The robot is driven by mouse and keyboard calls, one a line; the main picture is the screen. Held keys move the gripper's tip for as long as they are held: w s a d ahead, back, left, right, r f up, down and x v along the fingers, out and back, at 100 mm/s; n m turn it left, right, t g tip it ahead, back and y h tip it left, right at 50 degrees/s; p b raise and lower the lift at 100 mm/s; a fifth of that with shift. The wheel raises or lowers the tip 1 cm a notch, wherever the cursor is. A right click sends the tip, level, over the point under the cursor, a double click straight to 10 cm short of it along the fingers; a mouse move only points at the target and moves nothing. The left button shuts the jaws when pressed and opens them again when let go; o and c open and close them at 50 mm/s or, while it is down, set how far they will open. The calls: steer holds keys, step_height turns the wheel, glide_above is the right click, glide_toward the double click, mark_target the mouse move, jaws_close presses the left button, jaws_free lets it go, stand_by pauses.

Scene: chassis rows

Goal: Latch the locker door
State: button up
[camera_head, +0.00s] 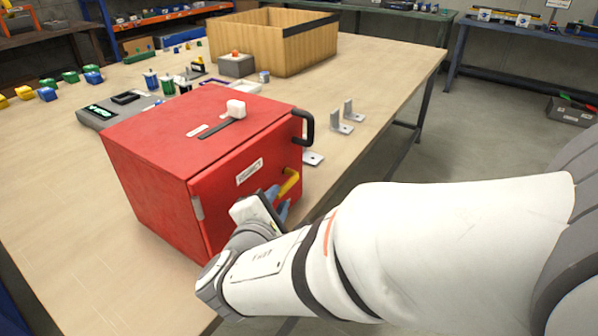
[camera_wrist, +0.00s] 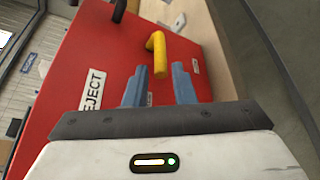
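The red locker (camera_head: 160,135) stands on the wooden bench. Its door (camera_head: 225,190), with a white label reading REJECT in the wrist view (camera_wrist: 93,90), faces my arm and looks closed or nearly so. A yellow handle (camera_head: 289,182) sticks out from the door near its right edge; its bent shape shows in the wrist view (camera_wrist: 159,55). I cannot tell whether it is latched. My gripper (camera_head: 280,203) is at the door, just short of the yellow handle. In the wrist view, its blue fingers (camera_wrist: 159,82) are apart and empty, with the handle's end beyond the gap between them.
A black handle (camera_head: 308,127) sticks out at the locker's right edge. Metal brackets (camera_head: 341,122) stand on the bench to the right. A grey device (camera_head: 115,108), small parts and a wooden crate (camera_head: 285,48) are behind. The bench's right edge is close to the locker.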

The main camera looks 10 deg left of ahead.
mark_target(282, 194)
steer(key=shift+x, duration=2.65)
steer(key=shift+c, duration=0.3)
jaws_close()
